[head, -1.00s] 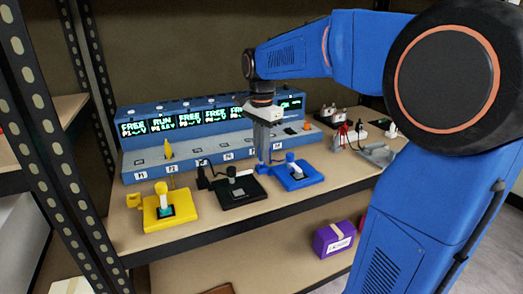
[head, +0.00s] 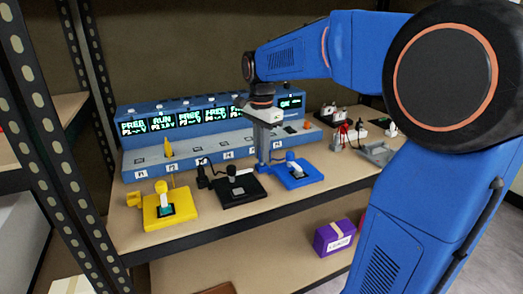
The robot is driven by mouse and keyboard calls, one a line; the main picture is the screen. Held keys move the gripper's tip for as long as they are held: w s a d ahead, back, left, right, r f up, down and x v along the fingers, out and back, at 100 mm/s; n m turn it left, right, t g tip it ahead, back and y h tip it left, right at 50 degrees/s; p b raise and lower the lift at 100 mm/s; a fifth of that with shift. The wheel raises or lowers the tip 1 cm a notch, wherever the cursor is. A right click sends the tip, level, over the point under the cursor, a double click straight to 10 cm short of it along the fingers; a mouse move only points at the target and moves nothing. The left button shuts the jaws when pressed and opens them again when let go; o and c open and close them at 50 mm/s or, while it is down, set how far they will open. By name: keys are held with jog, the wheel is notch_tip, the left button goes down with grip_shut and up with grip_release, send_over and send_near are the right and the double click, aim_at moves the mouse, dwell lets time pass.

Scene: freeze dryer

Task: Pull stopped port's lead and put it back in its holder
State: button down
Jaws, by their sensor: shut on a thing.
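I cannot tell whether the lead is fully seated in the holder. The blue instrument (head: 145,160) has a row of ports with screens above. The second screen (head: 162,123) reads RUN, and several others read FREE. My wrist hides part of the screen row. A yellow lead (head: 168,148) stands in the P2 port.
A yellow pad (head: 180,213) with an empty-looking yellow holder (head: 133,200) stands at the left. A black pad (head: 250,194) has a black lead (head: 203,175) upright beside it. Grey and red items (head: 360,135) stand at the right. A purple box (head: 334,240) is on the lower shelf.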

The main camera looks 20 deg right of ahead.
jog(key=shift+f, duration=0.7)
dwell(0.3)
jog(key=c, duration=1.6)
grip_release()
jog(key=shift+c, duration=0.2)
notch_tip(320, 180, up, 17)
jog(key=shift+r, duration=0.2)
jog(key=s+a+f+n+t, duration=0.1)
jog(key=s+f+n+t, duration=0.3)
jog(key=s+f+n, duration=1.1)
jog(key=s+f, duration=1)
jog(key=s, duration=0.1)
jog(key=shift+a+t, duration=0.3)
jog(key=shift+t, duration=0.1)
